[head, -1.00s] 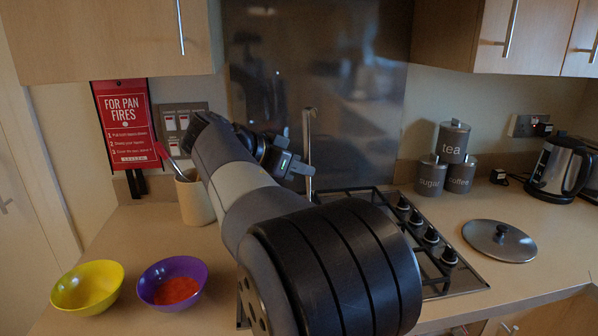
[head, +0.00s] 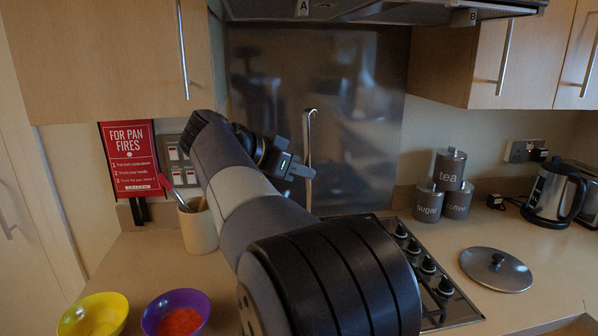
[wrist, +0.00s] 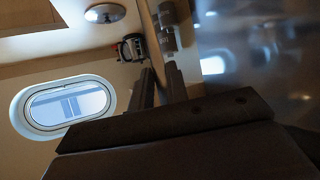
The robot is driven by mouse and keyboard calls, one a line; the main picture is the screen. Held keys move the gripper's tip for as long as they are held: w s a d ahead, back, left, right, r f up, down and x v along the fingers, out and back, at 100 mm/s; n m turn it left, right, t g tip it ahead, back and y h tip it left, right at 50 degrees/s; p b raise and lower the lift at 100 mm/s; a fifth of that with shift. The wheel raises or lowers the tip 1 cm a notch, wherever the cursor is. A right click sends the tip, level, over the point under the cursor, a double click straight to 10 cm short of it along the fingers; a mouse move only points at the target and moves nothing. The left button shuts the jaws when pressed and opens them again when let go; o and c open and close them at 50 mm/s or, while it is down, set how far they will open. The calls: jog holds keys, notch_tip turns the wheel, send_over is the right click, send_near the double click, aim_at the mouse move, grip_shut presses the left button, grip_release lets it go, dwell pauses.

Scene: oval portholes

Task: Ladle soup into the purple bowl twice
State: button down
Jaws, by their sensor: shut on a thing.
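The purple bowl (head: 183,296) stands at the lower left of the head view, partly cut off by the bottom edge, with red soup (head: 180,322) in it. My gripper (head: 303,170) is shut on the ladle (head: 309,140), whose hooked metal handle stands upright in front of the dark splashback. In the wrist view the handle (wrist: 152,45) runs between the two fingers of my gripper (wrist: 160,85). The ladle's bowl end is hidden behind my arm in the head view. No soup pot shows; my arm covers part of the hob (head: 447,312).
A yellow bowl (head: 93,299) stands left of the purple one. A utensil pot (head: 199,232) stands behind. A lid (head: 496,268), canisters (head: 449,170) and kettle (head: 556,195) are at right. A hood (head: 390,12) and cupboards (head: 115,60) hang above.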

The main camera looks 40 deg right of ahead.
dwell(0.3)
jog(key=w+a+p, duration=0.3)
jog(key=w+a, duration=0.2)
jog(key=a, duration=0.7)
jog(key=w+a+p, duration=0.3)
jog(key=w+a, duration=0.3)
jog(key=a, duration=0.6)
jog(key=shift+a+p, duration=0.2)
jog(key=shift+p, duration=0.2)
jog(key=shift+f, duration=0.1)
notch_tip(320, 180, down, 9)
jog(key=b, duration=0.8)
